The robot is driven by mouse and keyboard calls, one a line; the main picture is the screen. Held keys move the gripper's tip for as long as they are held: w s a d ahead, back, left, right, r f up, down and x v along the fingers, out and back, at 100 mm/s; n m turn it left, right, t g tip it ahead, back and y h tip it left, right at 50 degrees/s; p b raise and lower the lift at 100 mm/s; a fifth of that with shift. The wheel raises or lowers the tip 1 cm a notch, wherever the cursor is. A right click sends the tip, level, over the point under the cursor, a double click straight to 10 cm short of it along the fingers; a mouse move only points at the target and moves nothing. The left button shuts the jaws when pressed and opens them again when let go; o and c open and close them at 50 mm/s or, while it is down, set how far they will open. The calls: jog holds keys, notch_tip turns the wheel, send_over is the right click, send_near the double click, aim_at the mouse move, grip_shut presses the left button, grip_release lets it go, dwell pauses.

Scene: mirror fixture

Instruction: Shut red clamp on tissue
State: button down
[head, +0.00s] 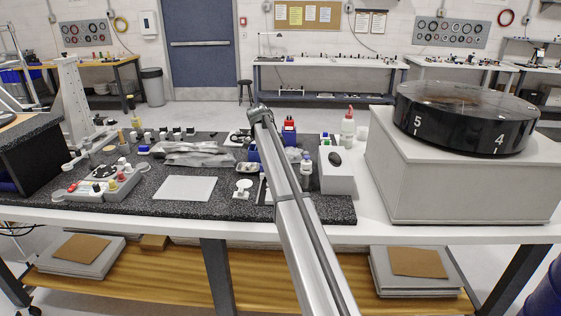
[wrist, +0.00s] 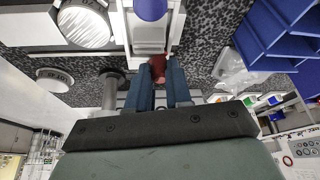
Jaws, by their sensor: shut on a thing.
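In the wrist view, the two blue fingers of my gripper (wrist: 161,80) are closed on a small red piece (wrist: 158,64), which looks like the red clamp. It sits at the near end of a white fixture (wrist: 148,34), between the fingertips. Most of the clamp is hidden by the fingers, and I cannot tell whether its jaws are open or shut. No tissue can be made out clearly at the clamp. A crumpled, pale, see-through sheet (wrist: 236,72) lies to the right, apart from my gripper. In the head view my arm hides the gripper and the clamp.
Blue bins (wrist: 277,38) stand close on the right of the wrist view. A round mirror-like disc (wrist: 84,24) lies left. In the head view, a white box with a black dial (head: 467,118) stands right; a grey plate (head: 185,188) lies on the speckled mat (head: 130,205).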

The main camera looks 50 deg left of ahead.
jog(key=c, duration=1)
grip_release()
jog(key=shift+c, duration=0.2)
jog(key=v, duration=1.3)
jog(key=shift+s+r, duration=0.2)
jog(key=shift+r, duration=0.15)
jog(key=shift+a+r, duration=0.1)
